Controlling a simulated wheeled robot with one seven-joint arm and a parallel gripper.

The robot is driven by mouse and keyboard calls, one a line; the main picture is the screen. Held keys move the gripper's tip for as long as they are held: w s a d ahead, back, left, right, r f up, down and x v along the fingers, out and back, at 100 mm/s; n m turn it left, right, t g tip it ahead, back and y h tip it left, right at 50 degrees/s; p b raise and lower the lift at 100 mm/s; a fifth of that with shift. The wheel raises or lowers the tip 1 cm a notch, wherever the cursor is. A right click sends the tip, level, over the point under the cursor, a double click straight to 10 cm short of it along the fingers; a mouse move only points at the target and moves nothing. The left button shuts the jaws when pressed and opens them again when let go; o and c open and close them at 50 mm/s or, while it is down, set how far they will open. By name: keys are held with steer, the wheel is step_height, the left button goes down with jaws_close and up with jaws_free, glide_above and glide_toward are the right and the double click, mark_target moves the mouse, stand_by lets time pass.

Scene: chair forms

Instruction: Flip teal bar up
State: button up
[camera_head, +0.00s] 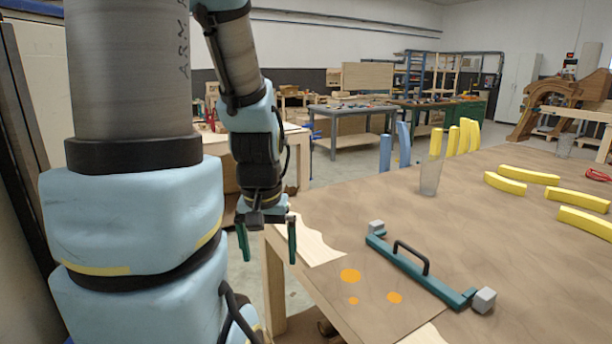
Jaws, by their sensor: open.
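The teal bar (426,281) lies low along the near part of the table, slanting from upper left to lower right. A black handle (411,256) stands up from its middle. A grey block (376,227) sits at its far end and another grey block (483,299) at its near end. My gripper (267,248) hangs pointing down beyond the table's left edge, left of the bar and apart from it. Its two teal fingers are spread, with nothing between them.
The brown table (470,222) carries a clear cup (430,177), several yellow curved pieces (529,175), upright blue pieces (404,144) and a red item (597,175). Orange spots (350,275) mark the near left surface. The tabletop around the handle is clear.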

steer(key=shift+c, duration=1.4)
steer(key=shift+w+d+f+n+b, duration=0.2)
steer(key=shift+w+d+n+b, duration=0.2)
steer(key=shift+b, duration=0.05)
steer(key=c, duration=0.3)
steer(key=w+d+n+b, duration=0.2)
steer(key=d+n, duration=0.1)
steer(key=w+d+f+n+b, duration=0.1)
steer(key=d+n+b, duration=0.1)
steer(key=d+n, duration=0.2)
steer(key=w+d+n+h+b, duration=0.1)
steer(key=w+d+n+b, duration=0.1)
steer(key=d+n+b, duration=0.1)
steer(key=shift+w+d+f+n, duration=0.15)
steer(key=shift+w+d+n, duration=0.2)
steer(key=shift+n, duration=0.15)
jaws_close()
steer(key=d+r+n+h+b, duration=0.1)
steer(key=d+n+b, duration=0.5)
steer(key=d+n, duration=0.7)
steer(key=shift+w+d+h+b, duration=0.3)
steer(key=shift+w+d+b, duration=0.15)
steer(key=shift+d, duration=0.35)
